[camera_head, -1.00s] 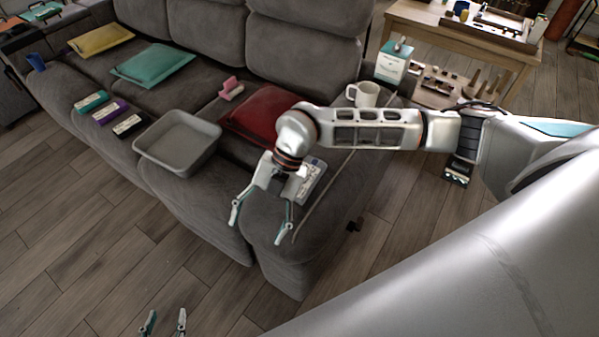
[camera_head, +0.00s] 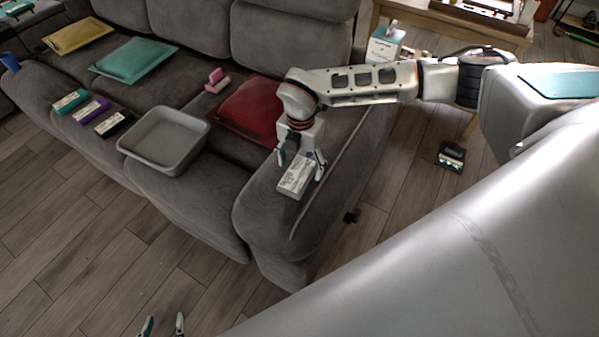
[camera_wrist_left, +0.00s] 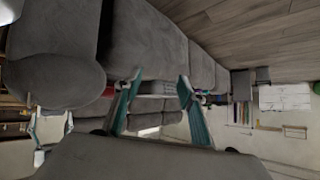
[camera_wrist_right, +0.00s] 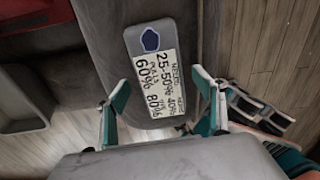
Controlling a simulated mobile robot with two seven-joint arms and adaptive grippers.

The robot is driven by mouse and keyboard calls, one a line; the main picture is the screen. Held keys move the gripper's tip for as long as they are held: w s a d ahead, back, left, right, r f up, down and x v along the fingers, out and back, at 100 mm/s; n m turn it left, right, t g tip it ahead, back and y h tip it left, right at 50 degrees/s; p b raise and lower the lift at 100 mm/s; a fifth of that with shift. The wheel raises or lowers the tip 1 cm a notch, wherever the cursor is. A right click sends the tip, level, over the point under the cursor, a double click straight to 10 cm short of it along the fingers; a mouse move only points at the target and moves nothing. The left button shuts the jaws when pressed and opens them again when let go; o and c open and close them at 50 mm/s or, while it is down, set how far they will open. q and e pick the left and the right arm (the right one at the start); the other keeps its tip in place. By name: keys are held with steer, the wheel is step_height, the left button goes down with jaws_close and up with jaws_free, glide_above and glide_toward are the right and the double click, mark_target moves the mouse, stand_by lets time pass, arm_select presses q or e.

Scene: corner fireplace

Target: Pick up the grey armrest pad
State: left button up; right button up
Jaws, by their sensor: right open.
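The grey armrest pad (camera_head: 293,188) lies on the near armrest of the grey sofa. It has a white printed label and a blue patch, and it also shows in the right wrist view (camera_wrist_right: 133,42). My right gripper (camera_head: 302,163) is open and points down over the pad. In the right wrist view its two fingers (camera_wrist_right: 160,98) are on either side of the pad's near end, with nothing gripped. Whether they touch the pad I cannot tell. My left gripper (camera_head: 163,326) is open and empty at the bottom of the head view, over the floor; its fingers also show in the left wrist view (camera_wrist_left: 156,92).
A red cushion (camera_head: 248,108) and a grey tray (camera_head: 165,143) are on the sofa, left of the armrest. Several small labelled blocks lie farther left. A white carton (camera_head: 383,46) stands behind.

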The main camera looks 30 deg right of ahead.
mark_target(300, 169)
steer(key=shift+f, duration=1.15)
steer(key=shift+r, duration=0.1)
steer(key=c, duration=1.2)
steer(key=shift+r, duration=0.2)
arm_select(q)
steer(key=r+p, duration=0.2)
steer(key=shift+w+d+p, duration=0.15)
steer(key=shift+d+p, duration=0.1)
steer(key=shift+p, duration=0.15)
arm_select(e)
step_height(300, 169, up, 20)
steer(key=shift+f, duration=0.15)
